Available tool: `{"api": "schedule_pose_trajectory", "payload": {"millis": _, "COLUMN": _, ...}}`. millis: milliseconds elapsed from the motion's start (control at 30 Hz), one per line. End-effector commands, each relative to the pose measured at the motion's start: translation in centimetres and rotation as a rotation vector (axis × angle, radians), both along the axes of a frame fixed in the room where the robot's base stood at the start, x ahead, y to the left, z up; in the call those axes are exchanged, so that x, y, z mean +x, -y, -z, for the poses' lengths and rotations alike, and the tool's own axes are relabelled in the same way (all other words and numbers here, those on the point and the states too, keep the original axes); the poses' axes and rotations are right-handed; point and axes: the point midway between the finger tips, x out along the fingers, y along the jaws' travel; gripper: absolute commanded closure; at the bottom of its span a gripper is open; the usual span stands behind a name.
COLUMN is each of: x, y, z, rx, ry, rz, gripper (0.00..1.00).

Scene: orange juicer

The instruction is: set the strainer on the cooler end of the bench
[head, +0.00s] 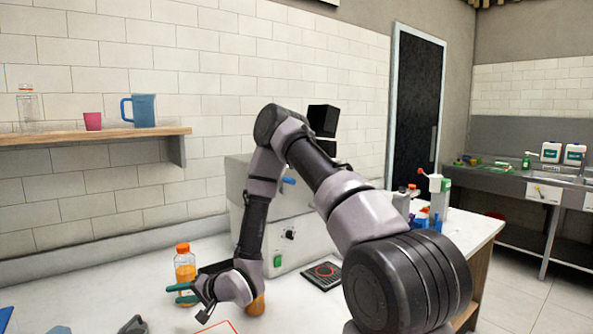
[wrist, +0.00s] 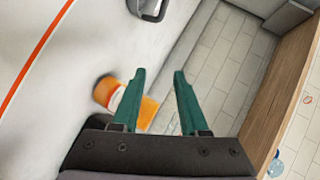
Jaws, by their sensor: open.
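I cannot make out a strainer for certain in either view. A dark grey object (head: 133,325), cut off by the bottom edge of the head view, is too partial to name. My gripper (head: 182,294) has green fingers and is held over the bench (head: 160,252), close to an orange-capped juice bottle (head: 184,268). In the wrist view my gripper (wrist: 158,73) is open, with nothing between its fingertips. An orange and white item (wrist: 128,100) shows beside and partly behind the left finger. A grey-rimmed thing (wrist: 150,8) is cut off at the top.
A large pale grey machine (head: 300,240) with a knob stands at the wall, with a flat black device (head: 322,275) before it. An orange item (head: 257,305) is partly hidden behind my wrist. A wooden shelf (head: 90,137) juts from the wall. A sink counter (head: 500,178) is far right.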

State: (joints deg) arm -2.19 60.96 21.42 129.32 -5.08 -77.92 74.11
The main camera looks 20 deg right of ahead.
Motion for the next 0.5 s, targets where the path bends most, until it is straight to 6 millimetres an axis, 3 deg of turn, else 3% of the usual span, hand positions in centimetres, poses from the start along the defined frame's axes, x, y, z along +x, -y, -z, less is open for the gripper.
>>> {"api": "schedule_pose_trajectory", "payload": {"millis": 33, "x": 1.2, "y": 1.0, "z": -1.6, "rx": -0.052, "ry": 0.021, "rz": 0.007, "gripper": 0.57}}
{"api": "schedule_pose_trajectory", "payload": {"millis": 200, "x": 3.9, "y": 4.7, "z": -5.8, "rx": -0.235, "ry": 0.053, "rz": 0.035, "gripper": 0.57}}
{"api": "schedule_pose_trajectory", "payload": {"millis": 500, "x": 5.6, "y": 12.0, "z": -14.6, "rx": -0.511, "ry": 0.070, "rz": 0.104, "gripper": 0.57}}
